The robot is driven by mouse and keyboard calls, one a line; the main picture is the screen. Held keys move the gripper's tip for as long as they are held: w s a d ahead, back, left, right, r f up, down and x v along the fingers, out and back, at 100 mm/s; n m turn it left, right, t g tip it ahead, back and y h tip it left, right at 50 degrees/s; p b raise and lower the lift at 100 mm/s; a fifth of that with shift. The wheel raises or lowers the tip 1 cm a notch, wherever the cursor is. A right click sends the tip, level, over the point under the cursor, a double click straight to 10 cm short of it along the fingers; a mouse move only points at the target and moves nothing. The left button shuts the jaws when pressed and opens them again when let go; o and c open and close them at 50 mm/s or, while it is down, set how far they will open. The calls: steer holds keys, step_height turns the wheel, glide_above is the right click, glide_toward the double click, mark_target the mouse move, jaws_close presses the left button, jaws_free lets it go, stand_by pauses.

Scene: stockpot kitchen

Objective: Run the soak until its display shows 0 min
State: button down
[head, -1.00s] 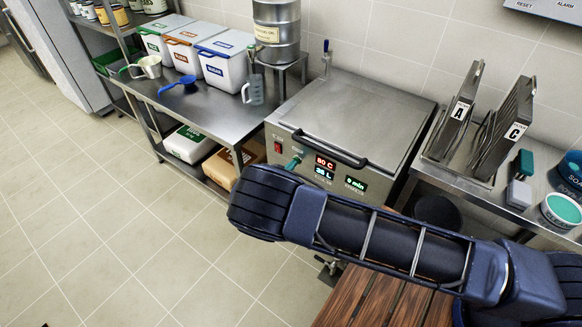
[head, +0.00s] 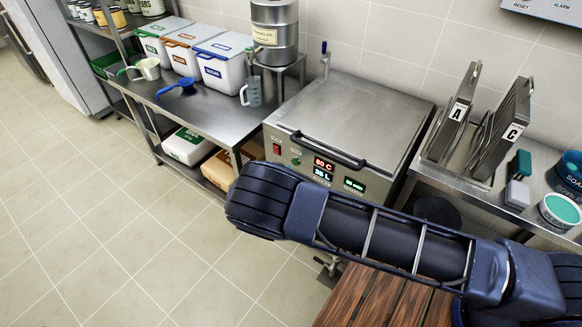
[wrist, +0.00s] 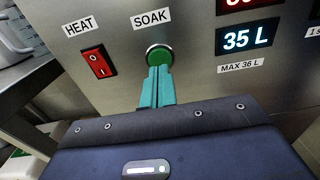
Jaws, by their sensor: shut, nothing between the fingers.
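The steel soak tank (head: 345,115) stands with its lid closed. Its front has a red HEAT switch (head: 277,149), also in the wrist view (wrist: 98,61), and a green SOAK button (wrist: 159,56). The minute display (head: 355,184) is lit green and seems to read 30 min, though it is small. My gripper (wrist: 157,70) is shut and empty, its teal fingertips just in front of the SOAK button's lower edge; I cannot tell if they touch. In the head view my arm hides the fingers.
A steel table (head: 225,105) with bins and a jug stands left. A wooden slatted surface (head: 385,295) is below my arm. The left floor is clear.

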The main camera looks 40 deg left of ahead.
steer(key=s, duration=1)
steer(key=shift+s, duration=0.1)
stand_by(0.5)
